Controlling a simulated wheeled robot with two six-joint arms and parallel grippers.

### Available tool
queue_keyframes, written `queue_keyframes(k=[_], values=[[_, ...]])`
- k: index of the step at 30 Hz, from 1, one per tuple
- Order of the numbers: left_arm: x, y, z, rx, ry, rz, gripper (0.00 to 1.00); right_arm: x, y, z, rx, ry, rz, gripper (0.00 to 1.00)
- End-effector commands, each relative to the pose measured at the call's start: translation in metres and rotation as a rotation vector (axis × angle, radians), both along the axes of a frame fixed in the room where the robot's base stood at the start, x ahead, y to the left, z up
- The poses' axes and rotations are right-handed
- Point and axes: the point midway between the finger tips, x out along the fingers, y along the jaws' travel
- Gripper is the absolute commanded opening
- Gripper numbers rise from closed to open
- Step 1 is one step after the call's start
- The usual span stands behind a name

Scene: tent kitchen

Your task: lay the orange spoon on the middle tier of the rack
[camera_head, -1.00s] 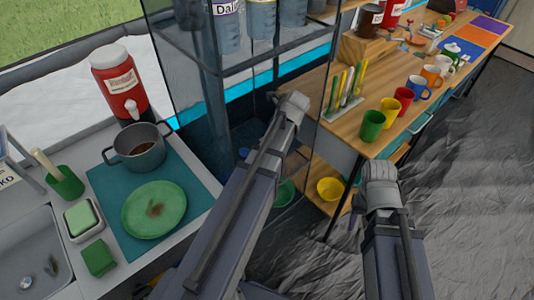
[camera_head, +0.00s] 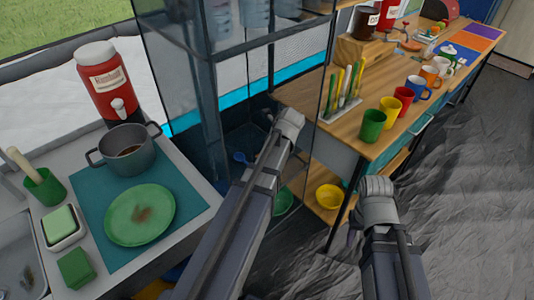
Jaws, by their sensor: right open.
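I cannot make out an orange spoon in the head view. A tall shelf unit with clear side panels (camera_head: 172,75) stands at the centre; I cannot tell whether it is the rack. A small blue item (camera_head: 240,158) shows low inside or behind it. My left gripper (camera_head: 287,122) is in front of this unit, at the end of the arm from the left, and its fingers cannot be made out. My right gripper (camera_head: 377,195) is open over the floor beside the wooden bench, its fingers mostly hidden by its wrist.
A grey pot (camera_head: 127,150) and a green plate (camera_head: 140,214) are on the left counter, near a red dispenser (camera_head: 107,82). The wooden bench (camera_head: 300,92) holds several mugs and a holder of coloured-handled utensils (camera_head: 345,92). A yellow bowl (camera_head: 329,196) sits below. The grey floor at right is clear.

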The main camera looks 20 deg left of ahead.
Motion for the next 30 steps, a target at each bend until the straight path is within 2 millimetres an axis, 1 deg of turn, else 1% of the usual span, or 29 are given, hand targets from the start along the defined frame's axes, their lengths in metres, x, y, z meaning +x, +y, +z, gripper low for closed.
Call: queue_keyframes(k=[6,7,14,23,26,30], values=[[0.0,0.0,-0.005,0.0,0.0,0.0,0.0,0.0,0.0,-0.005,0.0,0.0,0.0,0.5],[0.0,0.0,-0.003,0.0,0.0,0.0,0.18,0.0,0.0,-0.003,0.0,0.0,0.0,0.5],[0.0,0.0,-0.002,0.0,0.0,0.0,0.43,0.0,0.0,-0.003,0.0,0.0,0.0,0.5],[0.0,0.0,-0.002,0.0,0.0,0.0,0.44,0.0,0.0,-0.002,0.0,0.0,0.0,0.5],[0.0,0.0,0.002,0.0,0.0,0.0,0.44,0.0,0.0,0.002,0.0,0.0,0.0,0.5],[-0.002,-0.004,0.011,0.0,0.0,-0.001,0.44,0.0,0.0,0.011,0.0,0.0,0.0,0.5]])
